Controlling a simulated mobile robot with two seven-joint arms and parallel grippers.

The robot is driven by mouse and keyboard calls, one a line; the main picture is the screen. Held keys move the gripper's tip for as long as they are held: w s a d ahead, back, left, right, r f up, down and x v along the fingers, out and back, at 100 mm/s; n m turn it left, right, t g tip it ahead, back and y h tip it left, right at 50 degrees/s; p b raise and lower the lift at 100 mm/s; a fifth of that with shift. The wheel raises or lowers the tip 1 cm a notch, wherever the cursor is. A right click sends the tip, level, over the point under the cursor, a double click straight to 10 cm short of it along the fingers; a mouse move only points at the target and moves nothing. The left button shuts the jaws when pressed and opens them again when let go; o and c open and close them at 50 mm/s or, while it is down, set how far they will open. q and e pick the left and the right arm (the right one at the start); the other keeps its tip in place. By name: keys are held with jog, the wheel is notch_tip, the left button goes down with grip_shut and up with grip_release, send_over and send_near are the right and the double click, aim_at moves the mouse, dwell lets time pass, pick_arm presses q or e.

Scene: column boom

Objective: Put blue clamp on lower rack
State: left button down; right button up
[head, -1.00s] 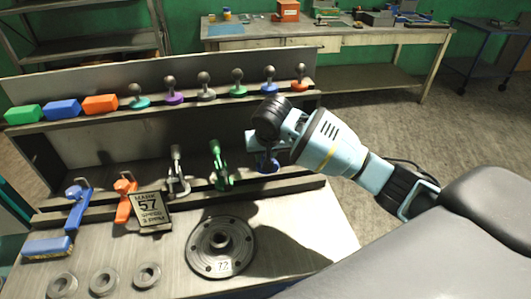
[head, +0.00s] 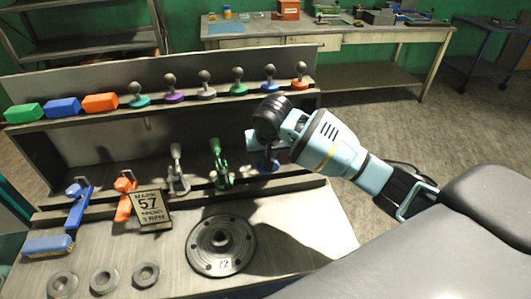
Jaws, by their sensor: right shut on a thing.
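A blue clamp (head: 268,163) is at the right end of the lower rack (head: 305,182), partly hidden by my right gripper. My right gripper (head: 268,143) comes in from the right and is shut on the clamp's upright part from above. The clamp's blue base is at the level of the lower rack; I cannot tell whether it rests fully on it. A green clamp (head: 219,165) and a grey clamp (head: 177,170) stand to its left on the same rack. My left gripper is not in view.
The upper rack (head: 190,100) holds coloured blocks and several ball-topped knobs. An orange clamp (head: 123,200), a blue tool (head: 77,207) and a sign (head: 151,207) are at the left. A flanged disc (head: 221,245), several rings and a brush (head: 48,245) lie on the bench.

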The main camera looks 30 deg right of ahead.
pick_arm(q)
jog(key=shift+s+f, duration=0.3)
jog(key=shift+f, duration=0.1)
pick_arm(e)
jog(key=shift+f, duration=2.05)
jog(key=o, duration=0.7)
jog(key=shift+r, duration=1.3)
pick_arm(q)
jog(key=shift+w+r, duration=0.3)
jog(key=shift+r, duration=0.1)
pick_arm(e)
jog(key=shift+r, duration=2.4)
jog(key=o, duration=0.6)
